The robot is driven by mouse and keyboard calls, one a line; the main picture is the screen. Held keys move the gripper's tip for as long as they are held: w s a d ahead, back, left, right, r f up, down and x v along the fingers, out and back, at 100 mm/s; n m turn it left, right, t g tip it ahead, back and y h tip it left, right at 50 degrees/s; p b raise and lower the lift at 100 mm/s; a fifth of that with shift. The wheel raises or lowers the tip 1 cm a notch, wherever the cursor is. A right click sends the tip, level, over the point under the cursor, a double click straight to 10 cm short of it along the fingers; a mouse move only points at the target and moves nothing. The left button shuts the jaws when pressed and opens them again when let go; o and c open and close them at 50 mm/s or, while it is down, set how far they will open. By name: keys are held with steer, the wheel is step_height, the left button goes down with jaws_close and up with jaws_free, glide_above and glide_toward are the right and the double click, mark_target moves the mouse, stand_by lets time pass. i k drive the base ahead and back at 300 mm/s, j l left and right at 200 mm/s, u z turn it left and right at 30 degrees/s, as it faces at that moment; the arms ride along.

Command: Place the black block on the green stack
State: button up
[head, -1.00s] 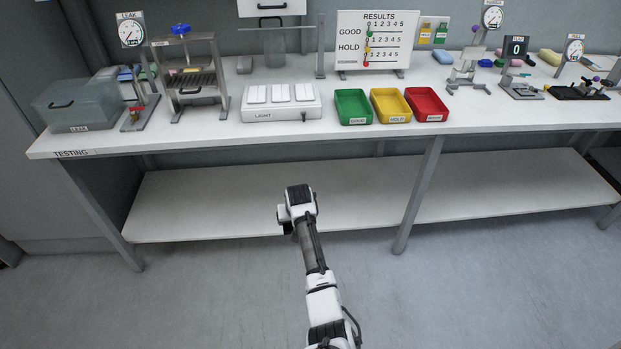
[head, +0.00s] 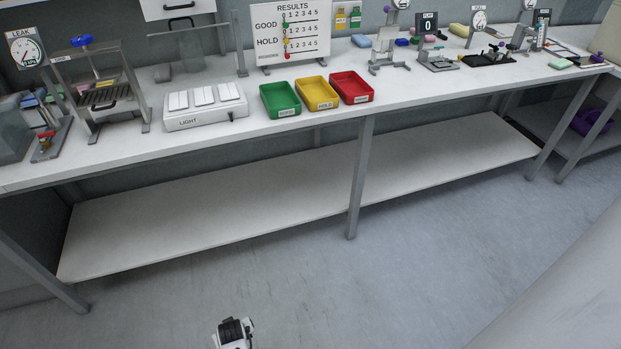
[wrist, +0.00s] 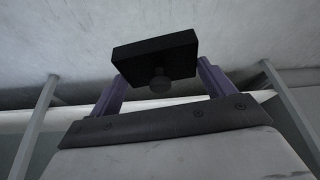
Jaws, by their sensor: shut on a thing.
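The black block (wrist: 155,58) is a flat dark slab with a round grey knob under it. It shows in the wrist view between the two purple fingers of my gripper (wrist: 160,83), which is shut on it. The block looks slightly tilted in that view, clear of any surface. In the head view only a white and black part of my arm shows at the bottom edge; the block is out of sight there. I cannot make out a green stack in either view.
A long white bench (head: 330,117) crosses the head view, with a lower shelf (head: 250,205) and metal legs. Green (head: 281,99), yellow (head: 317,93) and red (head: 352,87) trays stand near its front edge. A purple object (head: 592,122) lies at far right. The floor ahead is clear.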

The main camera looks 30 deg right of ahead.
mark_target(561, 61)
steer(key=l+z, duration=0.15)
steer(key=z, duration=0.25)
steer(key=i+l+z, duration=0.1)
steer(key=z, duration=0.25)
steer(key=i+l+z, duration=0.8)
steer(key=i+l, duration=1)
steer(key=i, duration=0.25)
steer(key=i+l+z, duration=0.1)
steer(key=i+l, duration=0.25)
steer(key=i, duration=0.1)
